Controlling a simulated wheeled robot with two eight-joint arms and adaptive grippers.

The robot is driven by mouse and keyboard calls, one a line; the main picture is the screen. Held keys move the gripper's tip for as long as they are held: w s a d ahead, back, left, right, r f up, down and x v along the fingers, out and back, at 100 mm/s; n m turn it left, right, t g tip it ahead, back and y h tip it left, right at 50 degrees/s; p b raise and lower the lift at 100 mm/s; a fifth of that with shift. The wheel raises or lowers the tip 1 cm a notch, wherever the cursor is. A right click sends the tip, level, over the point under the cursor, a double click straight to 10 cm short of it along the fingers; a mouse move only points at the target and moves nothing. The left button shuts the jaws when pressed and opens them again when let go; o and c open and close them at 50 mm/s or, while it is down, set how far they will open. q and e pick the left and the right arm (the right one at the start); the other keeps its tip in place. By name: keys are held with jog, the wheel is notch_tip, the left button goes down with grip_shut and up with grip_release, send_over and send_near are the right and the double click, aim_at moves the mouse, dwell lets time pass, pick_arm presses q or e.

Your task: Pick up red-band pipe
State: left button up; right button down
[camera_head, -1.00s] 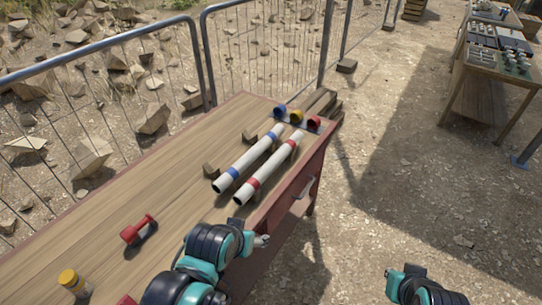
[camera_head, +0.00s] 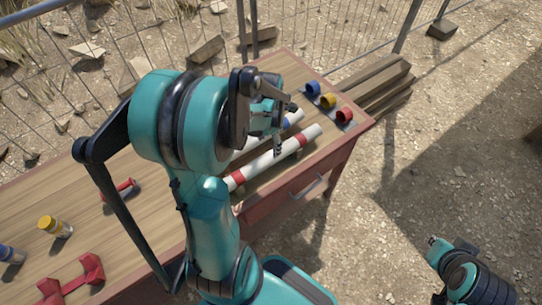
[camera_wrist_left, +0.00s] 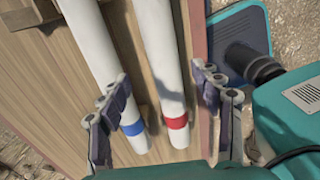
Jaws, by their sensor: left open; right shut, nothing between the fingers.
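The red-band pipe (camera_head: 268,159) is a white tube with red bands, lying on the wooden table near its front edge. It also shows in the left wrist view (camera_wrist_left: 163,50). The blue-band pipe (camera_wrist_left: 97,45) lies beside it on the left there, and is mostly hidden by my left arm in the head view. My left gripper (camera_head: 283,128) is open above the pipes. In the left wrist view its fingers (camera_wrist_left: 161,78) appear either side of the red-band pipe, the left one overlapping the blue-band pipe. My right gripper (camera_head: 434,243) is shut and empty, off the table at lower right.
Blue (camera_head: 313,88), yellow (camera_head: 328,100) and red (camera_head: 344,116) rings stand at the table's far end. A red dumbbell (camera_head: 117,190), a yellow-capped jar (camera_head: 50,226) and a red object (camera_head: 72,281) are at left. A drawer handle (camera_head: 308,187) juts from the front. Beams lie beyond.

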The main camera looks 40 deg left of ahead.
aim_at(271, 155)
pick_arm(q)
notch_tip(271, 155, down, 2)
jog(key=shift+s+f+b, duration=0.1)
jog(key=shift+f+b, duration=0.05)
jog(key=shift+b, duration=0.25)
jog(key=f, duration=0.1)
jog(key=f+b, duration=0.1)
jog(key=f, duration=0.1)
jog(key=f+b, duration=0.1)
jog(key=shift+w+d+f, duration=0.2)
jog(key=shift+w+d, duration=0.05)
jog(key=shift+d, duration=0.05)
jog(key=shift+f, duration=0.35)
jog(key=shift+c, duration=1.2)
grip_shut()
